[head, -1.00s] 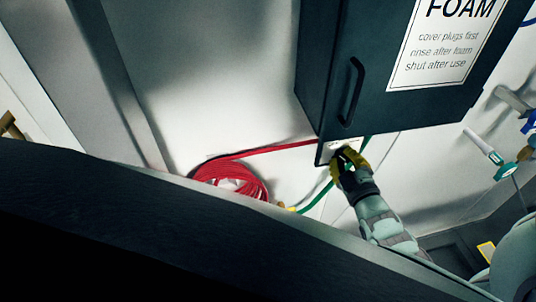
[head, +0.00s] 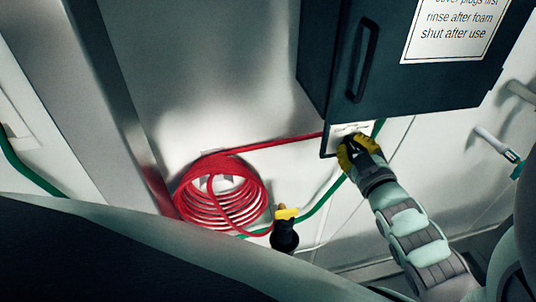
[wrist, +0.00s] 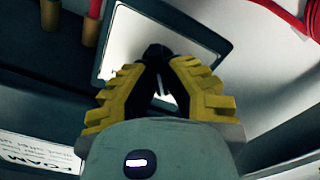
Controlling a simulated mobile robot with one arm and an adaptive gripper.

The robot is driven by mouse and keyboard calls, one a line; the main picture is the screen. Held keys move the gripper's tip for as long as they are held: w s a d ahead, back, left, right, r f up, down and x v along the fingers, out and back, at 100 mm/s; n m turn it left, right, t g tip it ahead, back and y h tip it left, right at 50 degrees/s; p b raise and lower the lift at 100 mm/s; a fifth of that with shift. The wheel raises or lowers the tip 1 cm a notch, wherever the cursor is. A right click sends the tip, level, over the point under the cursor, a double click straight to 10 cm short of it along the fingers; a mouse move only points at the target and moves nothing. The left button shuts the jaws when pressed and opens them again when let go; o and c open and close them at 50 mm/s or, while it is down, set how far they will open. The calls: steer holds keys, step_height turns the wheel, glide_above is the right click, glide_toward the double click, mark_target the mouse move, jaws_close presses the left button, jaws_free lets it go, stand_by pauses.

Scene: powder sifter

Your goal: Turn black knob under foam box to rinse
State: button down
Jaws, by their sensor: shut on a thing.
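The dark foam box (head: 425,92) hangs on the wall at the upper right of the head view, with a vertical handle on its front. Under it is a small white panel with a dark frame (head: 325,145). My gripper (head: 352,147) is at this panel, its yellow fingers shut on the black knob. In the wrist view the fingers (wrist: 158,70) close together at a small dark piece, the black knob (wrist: 156,52), in front of the white panel (wrist: 122,42). The fingers hide most of the knob, so its pointing direction cannot be told.
A coiled red hose (head: 222,200) hangs on the wall left of the box. A green hose (head: 318,203) runs below it, near a black and yellow nozzle (head: 285,230). A white pipe fitting (head: 497,144) sticks out at the right.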

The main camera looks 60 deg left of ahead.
steer(key=shift+f+m+b, duration=0.2)
steer(key=shift+m+b, duration=0.5)
steer(key=shift+b, duration=0.7)
steer(key=shift+w+m, duration=0.1)
steer(key=shift+m, duration=0.2)
steer(key=m+b, duration=0.2)
steer(key=m, duration=0.2)
steer(key=shift+w+d+r+m, duration=0.1)
steer(key=shift+m, duration=0.2)
steer(key=shift+m+b, duration=0.3)
steer(key=shift+b, duration=0.05)
steer(key=c, duration=1)
jaws_free()
steer(key=shift+r, duration=0.1)
